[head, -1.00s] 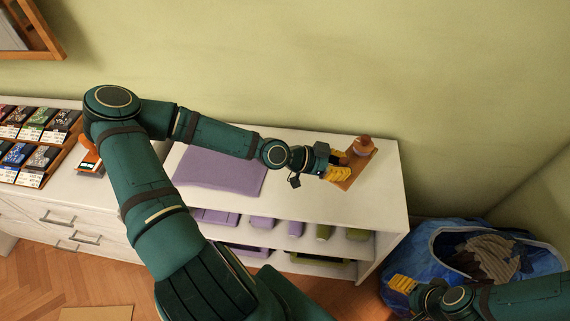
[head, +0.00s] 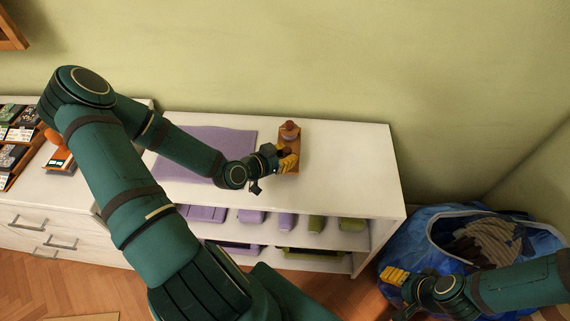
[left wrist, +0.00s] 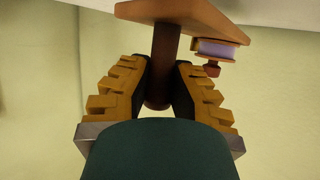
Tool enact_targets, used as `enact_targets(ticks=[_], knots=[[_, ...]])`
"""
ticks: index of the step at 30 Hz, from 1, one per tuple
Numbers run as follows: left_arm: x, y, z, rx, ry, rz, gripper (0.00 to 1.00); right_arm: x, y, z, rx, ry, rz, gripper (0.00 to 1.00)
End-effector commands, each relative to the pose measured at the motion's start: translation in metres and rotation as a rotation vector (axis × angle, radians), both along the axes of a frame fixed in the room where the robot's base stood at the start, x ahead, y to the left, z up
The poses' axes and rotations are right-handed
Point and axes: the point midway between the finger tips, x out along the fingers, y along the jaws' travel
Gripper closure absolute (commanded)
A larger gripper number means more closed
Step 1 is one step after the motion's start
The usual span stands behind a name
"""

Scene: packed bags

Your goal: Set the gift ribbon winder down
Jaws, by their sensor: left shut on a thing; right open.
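The gift ribbon winder (head: 289,134) has a flat brown wooden base, an upright post and a reddish-brown knob. It is over the right half of the white cabinet top (head: 345,160), near the wall. My left gripper (head: 287,160) is shut on it. The left wrist view shows the fingers around the winder's dark post (left wrist: 163,70), with the base (left wrist: 190,14) and a purple spool at the top. I cannot tell whether the base touches the cabinet top. My right gripper (head: 398,277) is open and empty at the lower right, by the blue bag.
A purple cloth (head: 210,153) lies left of the winder. Boxed goods in a wooden rack (head: 15,140) stand at the far left. Purple and green items fill the shelves below. A blue bag (head: 400,240) with striped cloth sits on the floor at right. The cabinet top's right part is clear.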

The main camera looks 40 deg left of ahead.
Motion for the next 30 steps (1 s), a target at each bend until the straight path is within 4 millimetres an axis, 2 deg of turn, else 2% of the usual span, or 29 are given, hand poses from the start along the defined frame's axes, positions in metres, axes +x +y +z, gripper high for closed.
enact_targets(ticks=[9, 19, 20, 21, 30], knots=[[0.000, 0.000, -0.037, -0.001, -0.001, 0.000, 1.00, 0.002, 0.000, -0.012, -0.001, -0.006, -0.001, 0.39], [0.000, 0.000, -0.038, 0.001, 0.000, -0.001, 1.00, 0.003, 0.000, -0.013, -0.001, -0.007, -0.002, 0.39], [0.000, 0.000, -0.038, 0.000, 0.001, -0.001, 0.72, 0.003, 0.000, -0.013, -0.001, -0.007, -0.002, 0.39], [0.000, 0.000, -0.038, 0.000, 0.001, -0.001, 0.59, 0.003, 0.000, -0.012, -0.001, -0.007, -0.002, 0.39], [0.000, 0.000, -0.037, 0.000, 0.001, -0.001, 0.59, 0.003, 0.000, -0.012, -0.001, -0.007, -0.002, 0.39]])
